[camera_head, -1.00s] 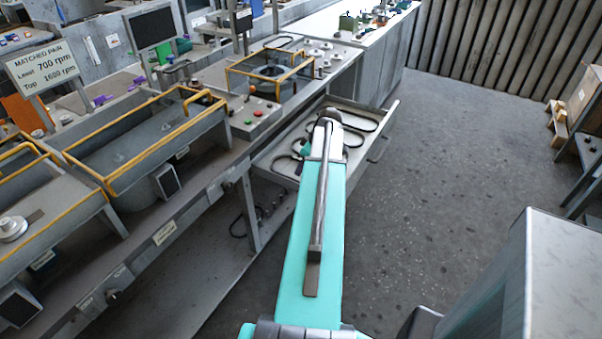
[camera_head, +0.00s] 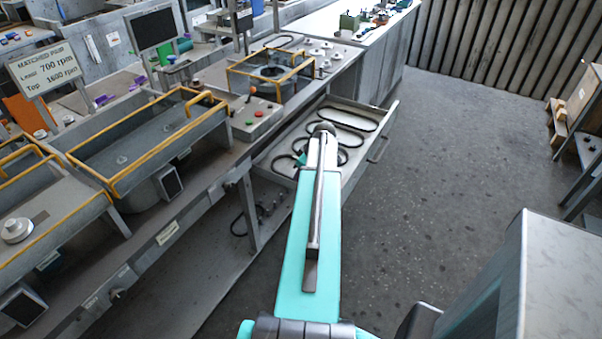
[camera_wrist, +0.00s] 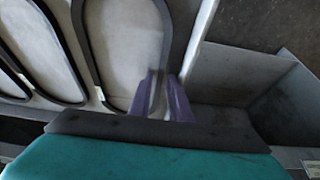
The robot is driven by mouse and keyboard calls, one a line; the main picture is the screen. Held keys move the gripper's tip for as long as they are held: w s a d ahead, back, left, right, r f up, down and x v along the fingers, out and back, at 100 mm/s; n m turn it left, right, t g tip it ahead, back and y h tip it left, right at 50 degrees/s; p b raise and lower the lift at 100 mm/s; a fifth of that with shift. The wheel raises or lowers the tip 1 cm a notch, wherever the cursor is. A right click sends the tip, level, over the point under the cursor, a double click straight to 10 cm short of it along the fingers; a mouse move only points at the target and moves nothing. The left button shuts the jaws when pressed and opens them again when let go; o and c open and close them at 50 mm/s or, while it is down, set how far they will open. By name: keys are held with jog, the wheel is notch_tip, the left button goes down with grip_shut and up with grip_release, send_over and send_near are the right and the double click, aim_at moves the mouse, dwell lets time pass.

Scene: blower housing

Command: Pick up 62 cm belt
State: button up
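Several dark belts lie as loops in the open drawer (camera_head: 372,150) in the head view. The lengths of the belts cannot be read, so I cannot tell which is the 62 cm one. One belt (camera_head: 352,111) lies toward the drawer's far end. In the wrist view a belt loop (camera_wrist: 90,50) spans the upper middle. My gripper's purple fingers (camera_wrist: 163,95) are close together, with a narrow gap, at the lower end of that loop's right strand. Whether they touch or grip the strand is unclear. In the head view my arm hides the fingers and part of the drawer.
Further belt loops (camera_wrist: 45,50) lie at the left in the wrist view. The bench (camera_head: 205,180) with yellow-framed housings (camera_head: 150,135) runs beside the drawer. The floor (camera_head: 450,180) to the right is clear.

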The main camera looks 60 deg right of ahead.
grip_shut()
jog(key=shift+r, duration=0.2)
dwell(0.3)
notch_tip(320, 180, up, 10)
jog(key=b, duration=0.2)
jog(key=shift+f, duration=0.2)
dwell(0.4)
jog(key=shift+r, duration=0.15)
dwell(0.5)
notch_tip(320, 180, up, 5)
jog(key=shift+f+p, duration=0.15)
jog(key=shift+p, duration=1.1)
